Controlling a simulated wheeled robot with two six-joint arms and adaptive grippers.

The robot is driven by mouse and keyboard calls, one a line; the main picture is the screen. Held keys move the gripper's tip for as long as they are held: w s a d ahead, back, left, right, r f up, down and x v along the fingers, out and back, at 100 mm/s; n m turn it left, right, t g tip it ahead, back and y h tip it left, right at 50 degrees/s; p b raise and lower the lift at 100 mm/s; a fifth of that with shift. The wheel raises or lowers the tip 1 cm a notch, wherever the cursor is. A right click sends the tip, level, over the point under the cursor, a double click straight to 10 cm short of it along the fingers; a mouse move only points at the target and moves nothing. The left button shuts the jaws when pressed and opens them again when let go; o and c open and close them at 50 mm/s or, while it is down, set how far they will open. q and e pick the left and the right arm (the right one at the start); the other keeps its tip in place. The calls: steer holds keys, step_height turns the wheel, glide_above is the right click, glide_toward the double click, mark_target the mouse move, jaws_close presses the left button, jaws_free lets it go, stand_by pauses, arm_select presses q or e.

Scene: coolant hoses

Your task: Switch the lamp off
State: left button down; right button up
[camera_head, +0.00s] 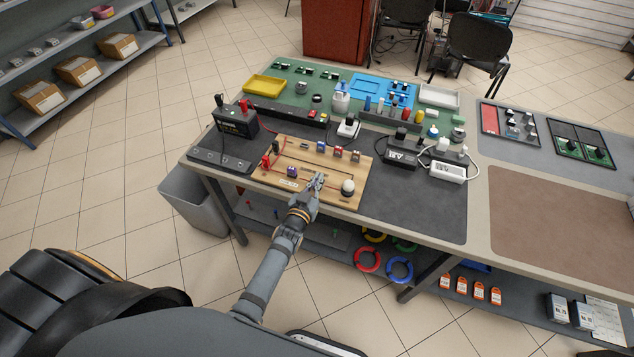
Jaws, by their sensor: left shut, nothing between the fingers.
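A wooden circuit board (325,190) lies on the dark mat near the front edge of the workbench. A round, pale lamp (348,187) stands at its right front; I cannot tell for sure whether it glows. A small purple part (292,172) sits on the board's left half, possibly the switch. My left gripper (318,180) is shut and empty, over the board's front middle, between the purple part and the lamp. It hides part of the board beneath. My right gripper is not in view.
A black battery box (234,122) with red and black leads stands behind left of the board. Several coloured blocks (338,151) line the board's back. Chargers and a white power strip (447,172) lie to the right. The mat right of the board (415,205) is clear.

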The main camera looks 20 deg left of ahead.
arm_select(q)
steer(key=r, duration=0.1)
steer(key=r+p, duration=0.1)
steer(key=r, duration=0.1)
steer(key=shift+w+r+p, duration=0.15)
steer(key=shift+w+p, duration=0.1)
steer(key=shift+p, duration=0.1)
steer(key=s+r+p, duration=0.2)
steer(key=s+r, duration=0.1)
steer(key=s, duration=0.6)
steer(key=shift+s, duration=0.4)
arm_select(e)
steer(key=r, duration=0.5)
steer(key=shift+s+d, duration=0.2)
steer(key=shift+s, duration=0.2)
arm_select(q)
steer(key=shift+a, duration=0.1)
